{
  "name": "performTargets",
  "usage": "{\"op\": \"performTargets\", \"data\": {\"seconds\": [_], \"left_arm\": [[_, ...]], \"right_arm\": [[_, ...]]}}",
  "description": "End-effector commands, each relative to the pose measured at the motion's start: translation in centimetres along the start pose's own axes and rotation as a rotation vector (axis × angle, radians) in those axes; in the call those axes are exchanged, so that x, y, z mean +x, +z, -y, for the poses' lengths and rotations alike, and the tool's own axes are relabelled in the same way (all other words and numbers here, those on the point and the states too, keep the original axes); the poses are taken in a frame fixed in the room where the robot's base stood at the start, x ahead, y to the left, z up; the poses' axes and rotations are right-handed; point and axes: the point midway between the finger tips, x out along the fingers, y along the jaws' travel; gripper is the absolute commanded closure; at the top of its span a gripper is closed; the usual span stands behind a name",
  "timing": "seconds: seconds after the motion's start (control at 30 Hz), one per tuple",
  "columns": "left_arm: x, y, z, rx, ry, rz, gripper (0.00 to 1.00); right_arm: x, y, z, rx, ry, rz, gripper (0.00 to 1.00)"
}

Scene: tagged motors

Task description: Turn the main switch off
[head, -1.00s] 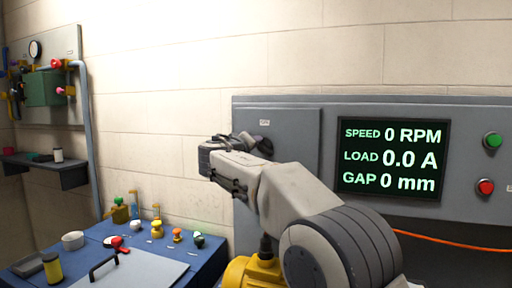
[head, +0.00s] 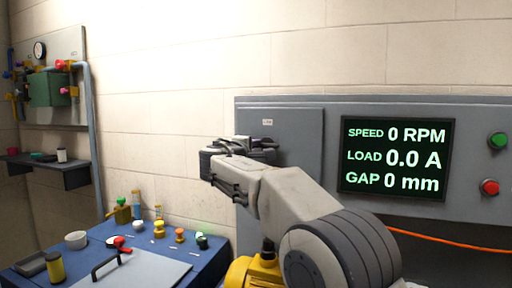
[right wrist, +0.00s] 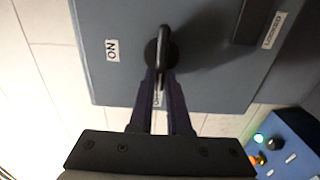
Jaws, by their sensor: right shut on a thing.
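The main switch is on the grey cabinet door, and its dark handle (right wrist: 163,45) shows in the right wrist view. My right gripper (right wrist: 160,78) is shut on the handle's lower end there. The handle points down in that view, toward a small label (right wrist: 157,98) mostly hidden behind the fingers. The ON label (right wrist: 112,50) is left of the handle, at a right angle to it. In the head view my right gripper (head: 262,146) is at the cabinet door, and the wrist and fingers hide the switch. My left gripper is not in view.
A display (head: 395,160) reads 0 RPM, 0.0 A and 0 mm. Right of it are a green button (head: 497,140) and a red button (head: 489,187). A blue bench (head: 205,258) with small parts stands at lower left. A yellow motor (head: 250,272) is below my arm.

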Motion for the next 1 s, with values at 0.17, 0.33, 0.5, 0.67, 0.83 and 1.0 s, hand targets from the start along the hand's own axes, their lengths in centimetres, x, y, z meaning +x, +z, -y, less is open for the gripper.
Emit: {"op": "performTargets", "data": {"seconds": [0.17, 0.33, 0.5, 0.67, 0.83, 1.0], "left_arm": [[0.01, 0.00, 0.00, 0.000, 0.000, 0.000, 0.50], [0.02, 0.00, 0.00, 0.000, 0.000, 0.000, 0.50], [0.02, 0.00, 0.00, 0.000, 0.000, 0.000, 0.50], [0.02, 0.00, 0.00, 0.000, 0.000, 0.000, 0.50], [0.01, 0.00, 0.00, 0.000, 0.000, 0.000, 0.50], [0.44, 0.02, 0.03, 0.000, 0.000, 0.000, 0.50]], "right_arm": [[-0.04, -0.09, 0.18, -0.020, -0.002, -0.001, 1.00], [-0.04, -0.10, 0.21, -0.023, -0.003, -0.001, 1.00], [-0.04, -0.10, 0.23, -0.023, -0.003, -0.001, 1.00], [-0.03, -0.08, 0.20, -0.022, -0.002, -0.001, 0.54], [-0.02, -0.04, 0.12, -0.020, -0.001, -0.001, 0.54], [-0.58, -0.08, 0.23, -0.019, -0.001, -0.002, 0.54]]}}
